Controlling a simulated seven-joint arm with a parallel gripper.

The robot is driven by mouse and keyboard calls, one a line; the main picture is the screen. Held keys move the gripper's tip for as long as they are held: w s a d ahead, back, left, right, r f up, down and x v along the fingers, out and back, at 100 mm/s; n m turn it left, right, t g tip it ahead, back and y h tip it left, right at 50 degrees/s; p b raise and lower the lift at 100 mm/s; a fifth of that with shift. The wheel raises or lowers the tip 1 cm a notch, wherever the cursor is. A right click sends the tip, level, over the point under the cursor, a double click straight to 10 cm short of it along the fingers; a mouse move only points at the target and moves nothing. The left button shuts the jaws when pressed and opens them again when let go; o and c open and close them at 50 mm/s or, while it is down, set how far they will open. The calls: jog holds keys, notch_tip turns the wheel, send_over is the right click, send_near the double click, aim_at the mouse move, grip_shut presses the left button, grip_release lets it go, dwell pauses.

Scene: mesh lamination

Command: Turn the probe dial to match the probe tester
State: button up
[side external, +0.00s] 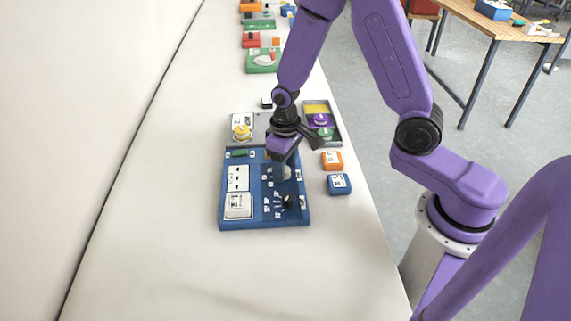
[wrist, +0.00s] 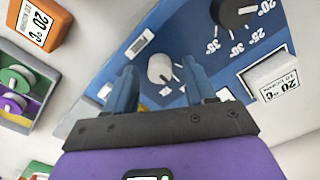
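The blue panel (side external: 228,222) lies flat on the bench and carries two dials. A light grey dial (wrist: 162,69) shows between my fingertips in the wrist view, with small white marks beside it. A black dial (wrist: 235,12) has a degree scale around it; in the side view it (side external: 290,201) sits at the panel's lower right. I cannot tell for certain which is the probe dial. A white block (wrist: 272,78) labelled 20 °C sits on the panel. My gripper (wrist: 160,66) is open over the grey dial (side external: 283,173); contact cannot be told.
A grey unit with a yellow knob (side external: 242,132) adjoins the panel's far edge. A tray (side external: 335,117) with green and purple spools stands at the far right. Orange (side external: 332,160) and blue (side external: 339,184) blocks sit right of the panel. The near bench is clear.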

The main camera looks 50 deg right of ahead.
aim_at(287, 172)
jog(key=shift+r, duration=0.1)
notch_tip(287, 172, up, 17)
dwell(0.8)
jog(key=shift+r, duration=0.1)
jog(key=s+f+n, duration=0.2)
jog(key=s+n, duration=0.8)
jog(key=s, duration=1.3)
jog(key=shift+d+f, duration=0.15)
jog(key=shift+f, duration=0.05)
jog(key=shift+w, duration=0.1)
dwell(0.8)
